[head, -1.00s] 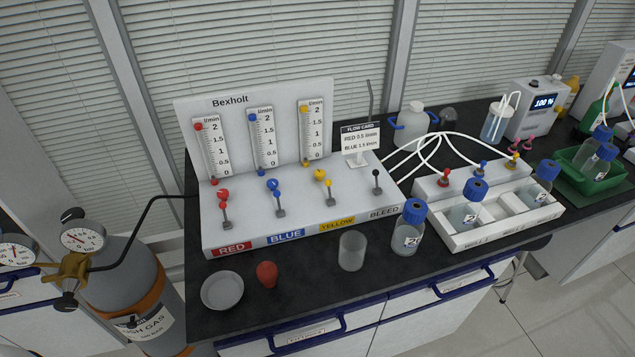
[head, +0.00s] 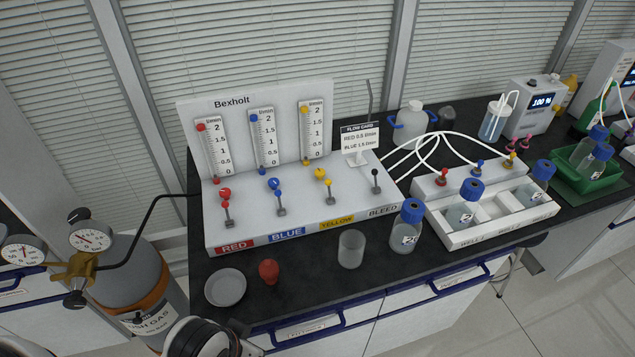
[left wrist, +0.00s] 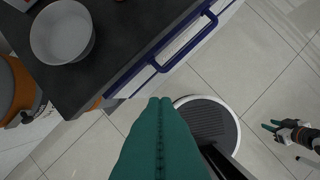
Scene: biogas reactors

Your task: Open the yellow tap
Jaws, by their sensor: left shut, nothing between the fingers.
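On the white panel marked Bexholt, above the yellow label (head: 337,222), stands a small lever with a yellow ball tip (head: 331,191). It looks near upright on a grey base. A round yellow knob (head: 320,174) sits just behind it, below the yellow flow tube (head: 306,133). My left arm enters the head view at the bottom left; its fingers are out of that view. In the left wrist view my left gripper (left wrist: 160,101) is shut and empty, over floor beside the bench, far from the panel. My right gripper (left wrist: 272,127) shows small at the right; its opening is unclear.
Red lever (head: 228,214), blue lever (head: 280,203) and black lever (head: 375,181) flank the yellow one. A white dish (head: 225,287), red bulb (head: 268,271), beaker (head: 351,249) and blue-capped bottle (head: 406,228) stand in front. A gas cylinder (head: 130,275) is at left.

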